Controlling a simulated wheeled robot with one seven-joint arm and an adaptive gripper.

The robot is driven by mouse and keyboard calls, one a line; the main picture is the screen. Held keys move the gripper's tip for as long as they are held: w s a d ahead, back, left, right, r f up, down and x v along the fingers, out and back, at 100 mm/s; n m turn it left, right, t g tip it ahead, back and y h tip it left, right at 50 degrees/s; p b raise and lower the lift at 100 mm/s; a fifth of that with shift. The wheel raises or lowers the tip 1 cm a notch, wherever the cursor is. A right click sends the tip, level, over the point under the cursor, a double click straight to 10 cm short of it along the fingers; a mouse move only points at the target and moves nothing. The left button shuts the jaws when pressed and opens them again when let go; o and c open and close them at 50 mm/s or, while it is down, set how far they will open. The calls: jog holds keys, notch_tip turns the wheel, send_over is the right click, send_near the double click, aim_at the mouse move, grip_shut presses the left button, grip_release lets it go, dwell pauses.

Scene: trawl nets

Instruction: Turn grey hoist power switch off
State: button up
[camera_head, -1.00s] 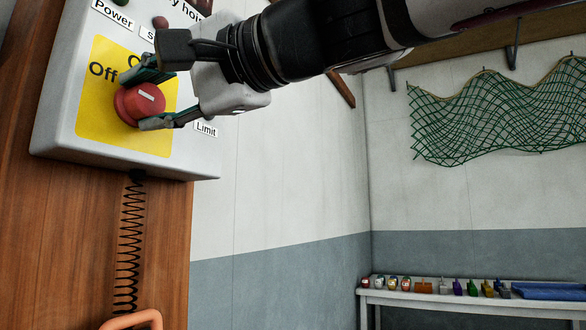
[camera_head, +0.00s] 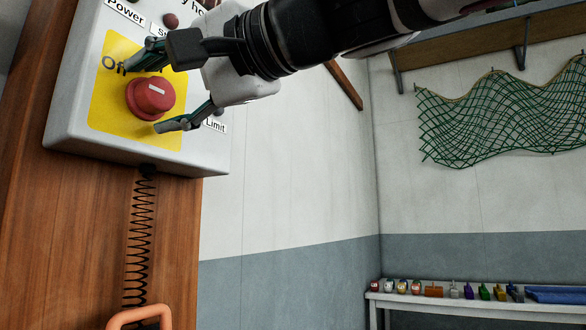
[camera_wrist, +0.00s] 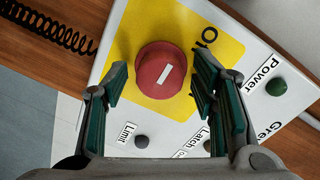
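The grey hoist box (camera_head: 85,140) carries a yellow plate (camera_head: 108,112) with a round red switch knob (camera_head: 146,100). The knob bears a white line, slanting slightly down to the right in the head view. In the wrist view the red knob (camera_wrist: 153,72) shows its line diagonally, with one end towards a partly seen label starting with "O". My gripper (camera_head: 145,95) is open, its fingers on either side of the knob; gaps show in the wrist view (camera_wrist: 158,85). The upper finger partly covers the lettering on the plate.
A green "Power" lamp or button (camera_wrist: 276,86) and small dark buttons by "Limit" and "Latch" lie near the fingers. A coiled cable (camera_head: 138,240) hangs below the box on a wooden board (camera_head: 60,240). A green net (camera_head: 490,120) and a table with small items (camera_head: 460,305) are at right.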

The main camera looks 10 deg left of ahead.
jog(key=v, duration=1.2)
dwell(0.3)
jog(key=w+d+f+m+h, duration=0.1)
jog(key=d+f+h, duration=0.35)
jog(key=f, duration=0.85)
jog(key=w+d+f+h, duration=0.1)
jog(key=d+f+h, duration=0.35)
jog(key=f, duration=0.85)
jog(key=s+d+f+g+h, duration=0.35)
jog(key=s+d+f, duration=0.25)
jog(key=d+f, duration=0.45)
jog(key=s+d+f+g+h, duration=0.2)
jog(key=s+d+f+h, duration=0.35)
jog(key=f, duration=0.85)
notch_tip(320, 180, up, 18)
jog(key=d+t+y+p, duration=0.1)
jog(key=d+t+p, duration=0.1)
jog(key=p, duration=1.4)
jog(key=shift+s+r+t+y, duration=0.2)
jog(key=shift+s+t+y, duration=0.15)
jog(key=shift+t, duration=0.2)
